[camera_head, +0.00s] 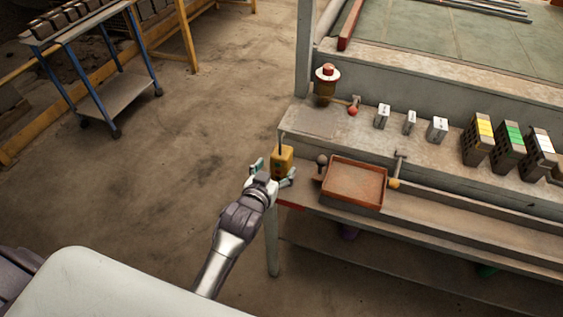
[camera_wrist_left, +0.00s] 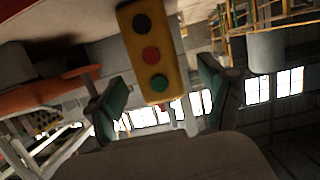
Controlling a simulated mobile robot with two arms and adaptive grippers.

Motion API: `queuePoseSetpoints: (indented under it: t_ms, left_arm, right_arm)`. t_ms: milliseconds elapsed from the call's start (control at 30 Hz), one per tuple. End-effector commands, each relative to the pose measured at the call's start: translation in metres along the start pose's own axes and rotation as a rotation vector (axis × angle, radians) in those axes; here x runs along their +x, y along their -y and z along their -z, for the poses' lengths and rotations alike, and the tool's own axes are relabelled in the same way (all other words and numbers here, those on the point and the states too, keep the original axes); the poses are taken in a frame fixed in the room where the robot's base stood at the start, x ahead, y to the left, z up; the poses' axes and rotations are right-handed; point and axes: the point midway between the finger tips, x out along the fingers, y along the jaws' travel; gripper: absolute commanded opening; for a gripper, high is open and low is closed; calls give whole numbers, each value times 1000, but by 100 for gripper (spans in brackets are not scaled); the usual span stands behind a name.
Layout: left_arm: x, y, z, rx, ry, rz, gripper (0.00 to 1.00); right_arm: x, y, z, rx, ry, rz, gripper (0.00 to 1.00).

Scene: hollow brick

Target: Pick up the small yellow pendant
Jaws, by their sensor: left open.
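The small yellow pendant (camera_head: 283,160) hangs upright from a thin dark cable at the left end of the workbench. In the left wrist view the pendant (camera_wrist_left: 150,50) shows a black, a red and a green button on its face. My left gripper (camera_head: 272,172) is open at the pendant's lower part. In the left wrist view the left gripper's two fingers (camera_wrist_left: 157,95) stand apart on either side of the pendant's lower end, with gaps visible. My right gripper is not in view.
The workbench (camera_head: 440,165) carries a red-topped device (camera_head: 327,82), small white blocks (camera_head: 410,122) and hollow bricks with coloured tops (camera_head: 508,147). A rust-red tray (camera_head: 354,183) sits right of the pendant. A blue-legged cart (camera_head: 117,95) stands far left; floor between is clear.

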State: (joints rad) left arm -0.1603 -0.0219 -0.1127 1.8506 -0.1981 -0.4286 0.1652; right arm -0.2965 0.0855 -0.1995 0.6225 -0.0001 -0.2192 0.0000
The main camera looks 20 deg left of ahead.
Motion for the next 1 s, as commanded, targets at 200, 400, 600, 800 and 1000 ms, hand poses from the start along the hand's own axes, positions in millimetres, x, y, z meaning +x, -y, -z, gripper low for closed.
queuePoseSetpoints:
  t_ms: [200, 400, 600, 800, 1000]
  left_arm:
    - [32, -3, 0, 1, -1, 1, 81]
    - [45, -3, -1, 0, -1, 0, 81]
    - [45, -3, -2, 0, -1, 0, 78]
    - [45, -3, -2, 0, 0, 0, 45]
    - [45, -3, -2, 0, 0, 0, 11]
  right_arm:
    - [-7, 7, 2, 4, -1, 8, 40]
    - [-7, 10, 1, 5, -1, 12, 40]
    - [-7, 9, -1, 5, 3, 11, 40]
    - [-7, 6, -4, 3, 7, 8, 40]
    - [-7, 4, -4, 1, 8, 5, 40]
